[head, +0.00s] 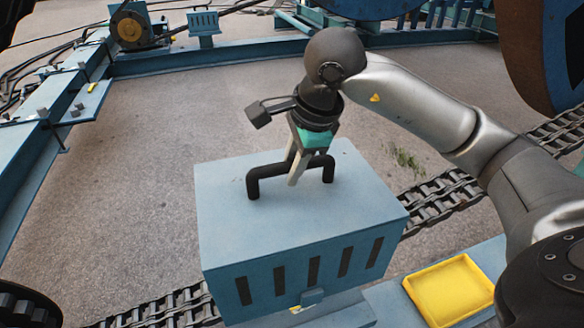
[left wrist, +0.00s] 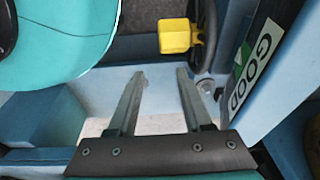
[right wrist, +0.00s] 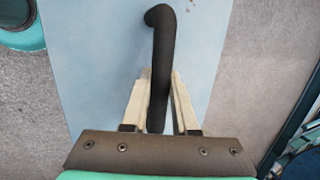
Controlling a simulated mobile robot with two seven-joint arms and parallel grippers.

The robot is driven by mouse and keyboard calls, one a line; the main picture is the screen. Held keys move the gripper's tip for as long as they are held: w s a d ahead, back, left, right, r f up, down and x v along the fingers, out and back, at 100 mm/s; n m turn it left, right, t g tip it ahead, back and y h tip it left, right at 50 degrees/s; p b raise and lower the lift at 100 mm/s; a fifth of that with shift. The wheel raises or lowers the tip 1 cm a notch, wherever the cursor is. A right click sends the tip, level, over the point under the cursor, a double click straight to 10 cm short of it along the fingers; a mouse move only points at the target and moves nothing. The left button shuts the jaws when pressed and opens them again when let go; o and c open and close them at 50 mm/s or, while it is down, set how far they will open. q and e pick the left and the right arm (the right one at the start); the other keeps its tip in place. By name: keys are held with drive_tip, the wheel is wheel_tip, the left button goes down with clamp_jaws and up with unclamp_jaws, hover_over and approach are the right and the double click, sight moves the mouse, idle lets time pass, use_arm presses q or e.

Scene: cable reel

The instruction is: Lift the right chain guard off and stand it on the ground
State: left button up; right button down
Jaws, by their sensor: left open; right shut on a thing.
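The chain guard (head: 300,215) is a light blue box with dark slots in its front side and a black bar handle (head: 268,171) on top. It is in the middle of the head view, with the chain (head: 440,200) showing on both sides of it. My right gripper (head: 294,178) is shut on the handle from above. In the right wrist view the handle (right wrist: 160,70) runs between the fingers (right wrist: 158,100), over the guard's pale blue top (right wrist: 105,60). My left gripper (left wrist: 160,80) is open and empty in the left wrist view. Whether the guard touches what is under it is hidden.
A yellow tray (head: 450,288) sits on a blue surface at the lower right. Bare grey ground (head: 150,150) lies left of and behind the guard. A blue beam (head: 40,170) runs along the left. A yellow block (left wrist: 174,36) and a GOOD label (left wrist: 255,60) show in the left wrist view.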

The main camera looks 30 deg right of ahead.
drive_tip(key=shift+w+r, duration=0.1)
drive_tip(key=shift+r, duration=0.05)
drive_tip(key=shift+r+p, duration=1.3)
drive_tip(key=shift+r, duration=0.4)
